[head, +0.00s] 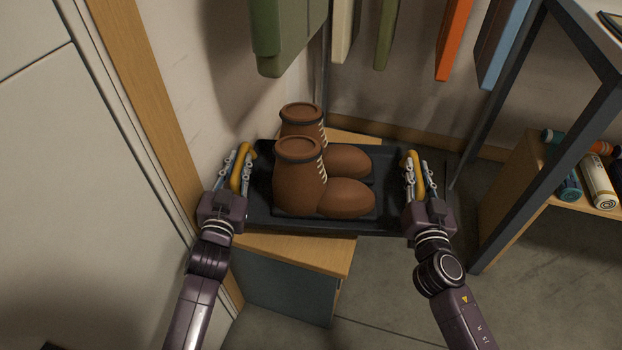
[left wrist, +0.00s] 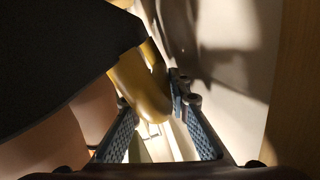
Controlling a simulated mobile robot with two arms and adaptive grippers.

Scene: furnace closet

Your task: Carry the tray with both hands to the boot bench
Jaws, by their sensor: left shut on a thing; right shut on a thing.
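The dark tray (head: 390,192) carries a pair of brown boots (head: 298,190) with pale laces, both upright. My left gripper (head: 238,166) is shut on the yellow handle at the tray's left end. That handle (left wrist: 145,90) also shows between the ridged finger pads in the left wrist view, beside the tray's dark underside (left wrist: 70,60). My right gripper (head: 415,174) is shut on the yellow handle at the right end. The tray looks about level over the wooden-topped boot bench (head: 300,252), its right end beyond the bench top. I cannot tell whether it touches the bench.
A wall and wooden door frame (head: 150,110) stand close on the left. Coats, including a green one (head: 285,35), hang above the tray. A dark metal frame (head: 510,210) and a wooden shelf with rolled items (head: 598,182) stand right. Floor is clear between bench and frame.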

